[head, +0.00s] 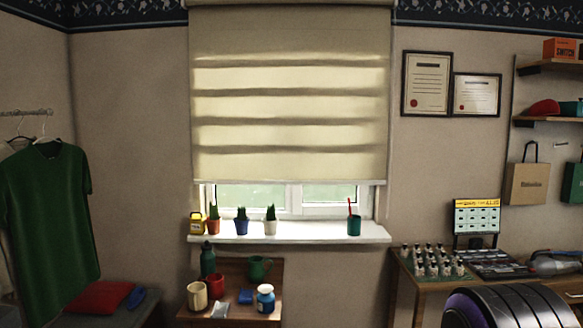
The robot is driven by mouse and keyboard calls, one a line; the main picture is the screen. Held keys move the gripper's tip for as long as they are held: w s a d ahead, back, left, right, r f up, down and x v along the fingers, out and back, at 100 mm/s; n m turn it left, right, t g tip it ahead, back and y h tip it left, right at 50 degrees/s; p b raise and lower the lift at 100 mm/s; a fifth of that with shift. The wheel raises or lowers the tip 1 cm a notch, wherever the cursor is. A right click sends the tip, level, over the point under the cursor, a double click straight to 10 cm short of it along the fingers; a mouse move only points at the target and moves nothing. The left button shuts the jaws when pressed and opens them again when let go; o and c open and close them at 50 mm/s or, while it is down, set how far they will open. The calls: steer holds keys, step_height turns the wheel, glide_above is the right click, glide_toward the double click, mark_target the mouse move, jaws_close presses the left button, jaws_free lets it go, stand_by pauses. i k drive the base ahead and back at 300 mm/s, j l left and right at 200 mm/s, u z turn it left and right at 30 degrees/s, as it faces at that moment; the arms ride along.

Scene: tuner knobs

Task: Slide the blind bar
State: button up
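The blind (290,28) is a beige roller blind with lighter horizontal bands, hanging over the window on the back wall. It is drawn most of the way down. The blind bar (290,182) is the thin, pale, roughly level strip along its bottom edge. It hangs a little above the white sill, and a strip of window (319,196) shows beneath it. My gripper is not in view, so its state and its place relative to the bar do not show. Nothing is seen touching the bar.
The white windowsill (310,233) holds several small pots and a teal cup (354,225). Below it, a small wooden table (240,305) carries mugs and bottles. A desk (405,262) stands right. A dark ridged object (510,308) fills the lower right corner.

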mark_target(287, 165)
steer(key=i+z, duration=0.1)
steer(key=i, duration=0.45)
steer(key=i+j+z, duration=0.15)
steer(key=i, duration=0.45)
